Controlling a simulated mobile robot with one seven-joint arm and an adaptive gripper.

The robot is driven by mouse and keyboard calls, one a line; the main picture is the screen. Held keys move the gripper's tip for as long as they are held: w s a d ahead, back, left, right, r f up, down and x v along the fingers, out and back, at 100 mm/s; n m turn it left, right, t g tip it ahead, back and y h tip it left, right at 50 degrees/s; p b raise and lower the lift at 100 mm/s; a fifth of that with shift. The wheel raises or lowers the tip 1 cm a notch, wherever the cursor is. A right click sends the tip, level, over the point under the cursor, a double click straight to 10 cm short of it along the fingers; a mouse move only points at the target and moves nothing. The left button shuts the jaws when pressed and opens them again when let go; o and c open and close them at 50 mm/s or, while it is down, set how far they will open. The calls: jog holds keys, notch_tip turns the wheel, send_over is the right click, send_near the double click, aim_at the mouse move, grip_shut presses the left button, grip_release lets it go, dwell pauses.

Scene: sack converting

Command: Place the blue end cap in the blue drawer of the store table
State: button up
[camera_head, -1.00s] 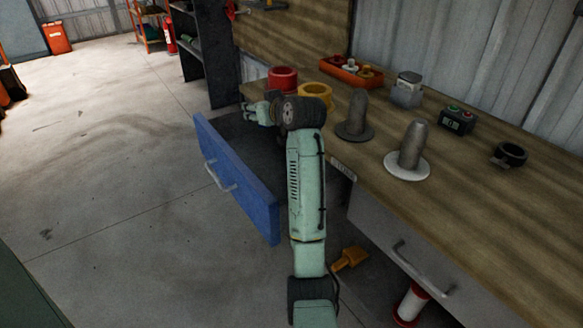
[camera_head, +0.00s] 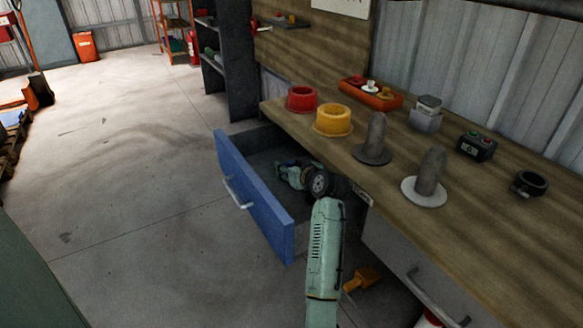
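The blue drawer (camera_head: 252,195) of the store table (camera_head: 440,235) is pulled open, and its dark inside shows behind the blue front. My gripper (camera_head: 284,173) is lowered into the open drawer, near its right side, with my arm reaching over from the front. The fingers are small and partly hidden by my wrist, so I cannot tell whether they are open or shut. I cannot make out a blue end cap for certain; a small bluish patch shows at the gripper, but what it is stays unclear.
On the tabletop stand a red ring-shaped cap (camera_head: 301,98), a yellow one (camera_head: 332,120), two grey posts on round bases (camera_head: 375,140) (camera_head: 428,175), an orange tray (camera_head: 370,95), a button box (camera_head: 477,147) and a black ring (camera_head: 528,184). Floor left of the drawer is clear.

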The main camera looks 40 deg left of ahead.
jog(key=shift+w+d+f, duration=0.1)
jog(key=shift+w+f, duration=0.05)
jog(key=shift+w, duration=0.15)
jog(key=shift+f, duration=0.4)
jog(key=shift+f+b, duration=0.3)
jog(key=shift+f, duration=0.35)
jog(key=o, duration=1)
jog(key=shift+o, duration=0.2)
